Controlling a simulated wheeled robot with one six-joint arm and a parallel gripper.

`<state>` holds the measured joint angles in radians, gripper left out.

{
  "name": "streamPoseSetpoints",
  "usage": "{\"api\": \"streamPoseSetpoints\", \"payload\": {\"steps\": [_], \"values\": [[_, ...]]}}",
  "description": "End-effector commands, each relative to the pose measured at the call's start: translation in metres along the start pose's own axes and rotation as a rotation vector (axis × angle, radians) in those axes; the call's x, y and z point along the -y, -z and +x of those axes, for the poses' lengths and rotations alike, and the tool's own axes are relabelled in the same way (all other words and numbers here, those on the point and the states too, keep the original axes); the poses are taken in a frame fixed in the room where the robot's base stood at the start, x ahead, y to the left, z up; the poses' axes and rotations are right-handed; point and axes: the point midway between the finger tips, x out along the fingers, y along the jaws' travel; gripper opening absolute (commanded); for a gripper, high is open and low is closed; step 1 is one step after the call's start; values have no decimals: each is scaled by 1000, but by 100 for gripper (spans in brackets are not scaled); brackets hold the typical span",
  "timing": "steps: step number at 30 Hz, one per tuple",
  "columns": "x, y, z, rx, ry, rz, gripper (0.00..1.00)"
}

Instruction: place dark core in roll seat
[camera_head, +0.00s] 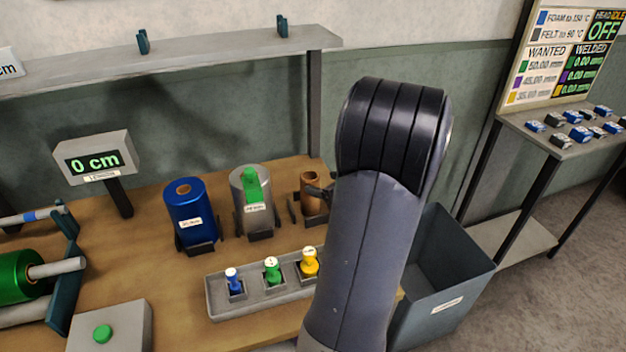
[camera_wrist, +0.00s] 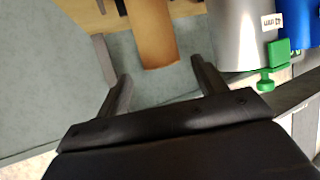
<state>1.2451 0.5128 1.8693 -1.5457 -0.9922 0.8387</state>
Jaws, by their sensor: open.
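A brown tubular core (camera_head: 311,198), the only loose core I see, stands upright on the bench at the right of the rolls. Dark holder pieces like those under the rolls show around its foot; its exact seating is partly hidden. In the wrist view the core (camera_wrist: 150,32) lies just beyond and between the fingertips of my gripper (camera_wrist: 160,73). My gripper is open and empty. A silver roll (camera_head: 245,212) with a green clip (camera_head: 253,186) stands left of the core, and a blue roll (camera_head: 185,212) farther left.
A grey tray (camera_head: 217,301) with blue, green and yellow stamp-like pieces lies in front of the rolls. A dark bin (camera_head: 452,262) stands right of my arm. A green roll (camera_head: 15,277) and a "0 cm" display (camera_head: 93,160) are at left. A shelf overhangs the back.

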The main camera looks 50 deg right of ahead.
Motion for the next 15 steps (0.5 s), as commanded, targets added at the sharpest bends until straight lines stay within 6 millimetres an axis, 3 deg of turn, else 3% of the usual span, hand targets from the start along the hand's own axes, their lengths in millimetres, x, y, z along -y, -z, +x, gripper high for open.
{"api": "streamPoseSetpoints", "payload": {"steps": [6,15], "values": [[0,0,-30,0,-1,1,67],[0,0,-36,0,1,1,67]]}}
